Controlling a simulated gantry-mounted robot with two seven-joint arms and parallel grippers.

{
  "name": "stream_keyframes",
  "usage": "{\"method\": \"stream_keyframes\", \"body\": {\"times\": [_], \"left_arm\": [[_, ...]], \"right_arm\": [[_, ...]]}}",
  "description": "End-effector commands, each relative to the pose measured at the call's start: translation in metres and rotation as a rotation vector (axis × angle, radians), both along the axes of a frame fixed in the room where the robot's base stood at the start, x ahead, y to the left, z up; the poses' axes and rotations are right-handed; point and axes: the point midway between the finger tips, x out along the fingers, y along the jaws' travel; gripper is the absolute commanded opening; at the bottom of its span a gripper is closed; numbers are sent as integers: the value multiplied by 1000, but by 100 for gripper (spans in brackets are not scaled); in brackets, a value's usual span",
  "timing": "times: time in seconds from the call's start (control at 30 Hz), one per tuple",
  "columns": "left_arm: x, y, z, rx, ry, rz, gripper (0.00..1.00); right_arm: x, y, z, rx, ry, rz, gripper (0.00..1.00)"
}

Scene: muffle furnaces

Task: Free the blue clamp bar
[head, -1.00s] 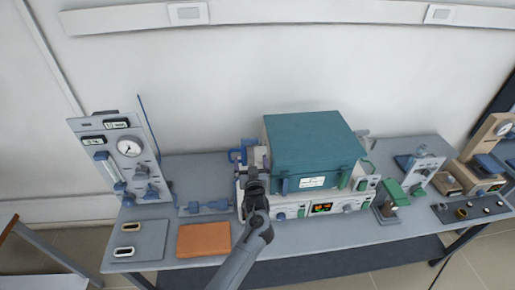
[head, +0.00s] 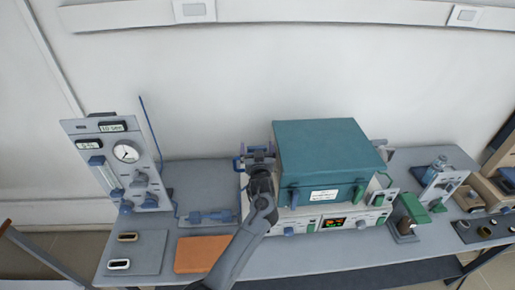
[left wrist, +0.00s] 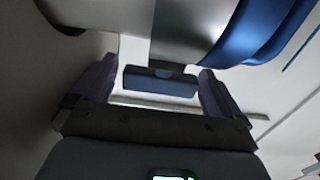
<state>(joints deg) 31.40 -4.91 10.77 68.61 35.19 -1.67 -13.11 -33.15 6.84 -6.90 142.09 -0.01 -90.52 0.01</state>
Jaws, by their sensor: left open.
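My left gripper (head: 258,152) is at the left side of the teal furnace (head: 328,158), over the rear of the bench. In the left wrist view its two purple-grey fingers (left wrist: 158,92) stand apart. A dark blue bar (left wrist: 160,82) shows between them, with gaps on both sides; I cannot tell how deep it lies between the fingers. In the head view a small blue part (head: 237,164) shows just left of the gripper, probably of the clamp; the rest is hidden by my gripper and wrist. My right gripper is not in view.
A gauge panel (head: 125,175) stands at the left. Green-handled gear (head: 413,207) stands right of the furnace. A large silver and blue shape (left wrist: 245,35) crosses the top of the wrist view.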

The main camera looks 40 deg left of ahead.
Motion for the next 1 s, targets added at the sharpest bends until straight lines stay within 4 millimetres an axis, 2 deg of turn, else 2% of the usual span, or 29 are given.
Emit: {"method": "stream_keyframes", "body": {"times": [0.27,0.37,0.6,1.0], "left_arm": [[0,1,0,0,0,0,100],[0,0,0,0,0,0,88],[0,0,0,0,0,0,51],[-1,2,2,3,1,-72,51]], "right_arm": [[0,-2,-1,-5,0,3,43],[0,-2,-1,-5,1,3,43],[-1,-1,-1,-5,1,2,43],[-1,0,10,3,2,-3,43]]}}
